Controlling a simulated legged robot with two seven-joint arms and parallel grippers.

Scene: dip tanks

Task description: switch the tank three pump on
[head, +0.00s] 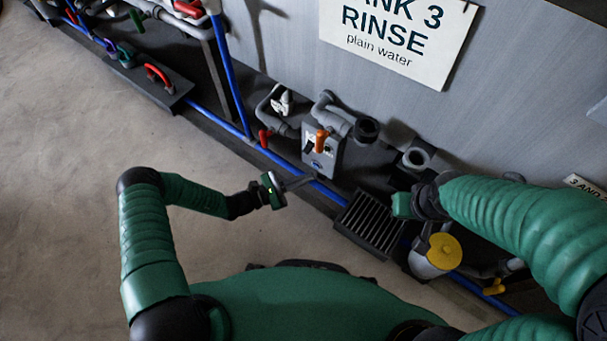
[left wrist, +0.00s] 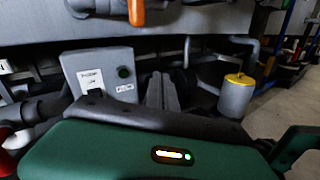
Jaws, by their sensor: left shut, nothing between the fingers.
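A grey control box (head: 322,160) stands low against the tank three wall, under the sign reading rinse, plain water. In the left wrist view the box (left wrist: 100,75) shows white labels and a dark green round button or lamp (left wrist: 123,72); the lettering is too small to read. My left gripper (head: 299,183) is shut and empty, just in front of and below the box, apart from it. Its fingers (left wrist: 162,92) point ahead, right of the box. My right gripper (head: 404,206) is mostly hidden by its arm.
An orange valve handle (head: 321,138) hangs just above the box, partly covering it from above. Grey pipes (head: 333,115) and a red handle (head: 264,138) are beside it. A floor grate (head: 371,221) and a yellow-capped canister (head: 444,251) lie to the right. Open floor (head: 70,190) is left.

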